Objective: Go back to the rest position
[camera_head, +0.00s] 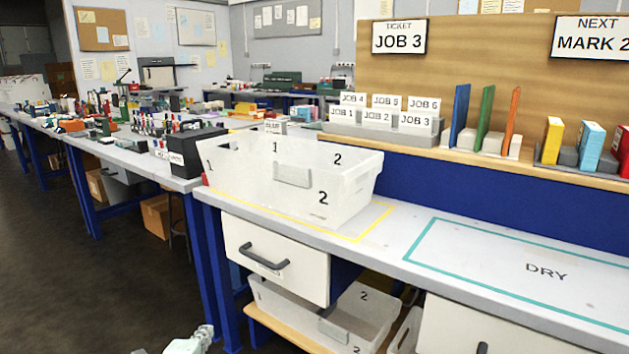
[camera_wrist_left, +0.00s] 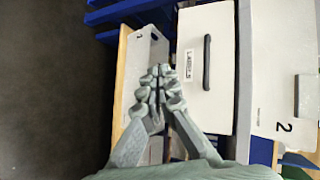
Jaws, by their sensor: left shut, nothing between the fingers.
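My left gripper (camera_head: 196,342) shows at the bottom edge of the head view, left of the workbench and low, over the floor side. In the left wrist view the same gripper (camera_wrist_left: 159,86) has its fingers together, with nothing between them. It is apart from the bench, and the drawer front and lower shelf lie beyond it. My right gripper is not in either view.
A white bin (camera_head: 345,190) marked 1 and 2 stands on the bench inside a yellow outline. The drawer (camera_head: 275,258) sits beneath it. Another bin (camera_head: 375,310) rests on the lower shelf. The DRY area (camera_head: 480,255) is bare. Dark floor (camera_head: 90,290) at left is open.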

